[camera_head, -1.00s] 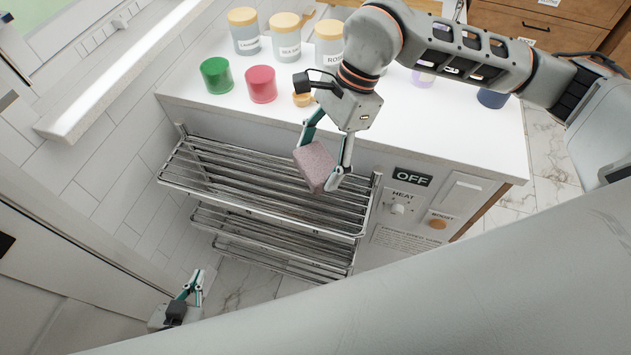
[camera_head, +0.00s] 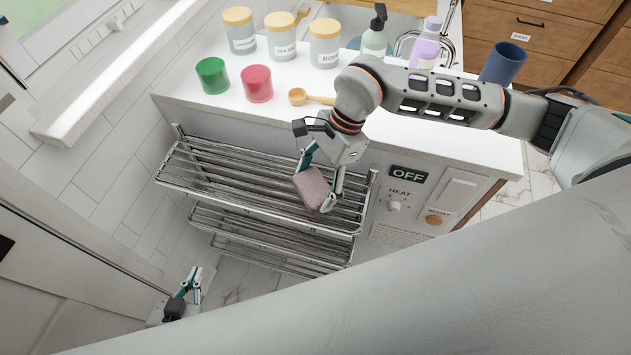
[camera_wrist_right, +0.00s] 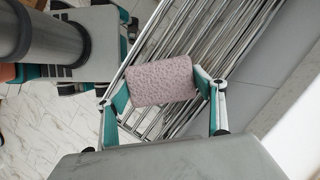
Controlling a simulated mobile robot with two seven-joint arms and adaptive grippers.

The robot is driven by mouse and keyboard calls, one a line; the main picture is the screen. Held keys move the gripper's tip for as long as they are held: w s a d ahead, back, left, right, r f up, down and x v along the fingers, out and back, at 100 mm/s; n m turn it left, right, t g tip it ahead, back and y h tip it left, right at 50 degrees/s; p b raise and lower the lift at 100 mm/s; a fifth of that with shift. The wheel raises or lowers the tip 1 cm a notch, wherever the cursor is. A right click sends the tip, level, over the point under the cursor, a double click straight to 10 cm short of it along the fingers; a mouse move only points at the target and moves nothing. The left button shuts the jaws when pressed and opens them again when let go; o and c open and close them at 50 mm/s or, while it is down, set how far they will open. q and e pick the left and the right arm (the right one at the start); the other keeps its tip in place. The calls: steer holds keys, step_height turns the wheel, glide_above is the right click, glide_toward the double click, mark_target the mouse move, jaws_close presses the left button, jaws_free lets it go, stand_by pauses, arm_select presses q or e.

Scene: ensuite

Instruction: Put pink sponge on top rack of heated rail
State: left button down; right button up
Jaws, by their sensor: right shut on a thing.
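The pink sponge (camera_head: 311,188) is between the fingertips of my right gripper (camera_head: 320,184), which is shut on it. It also shows in the right wrist view (camera_wrist_right: 162,81), held between both fingers, with the rack bars behind it. The heated rail's top rack (camera_head: 230,176) is a chrome shelf of parallel bars on the white cabinet front. The sponge is over the right part of this rack; whether it touches the bars I cannot tell. My left gripper (camera_head: 189,285) is low at the left, apart from the rail, with its fingertips close together and nothing clearly between them.
Lower racks (camera_head: 260,240) hang below the top one. The control panel (camera_head: 408,175) reads OFF, right of the rail. The top rack's left part is clear.

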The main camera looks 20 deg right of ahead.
steer(key=shift+f, duration=0.15)
steer(key=o, duration=1.2)
steer(key=shift+o, duration=0.2)
steer(key=shift+r, duration=0.2)
steer(key=b+v, duration=0.1)
steer(key=v, duration=1.1)
steer(key=shift+f, duration=0.1)
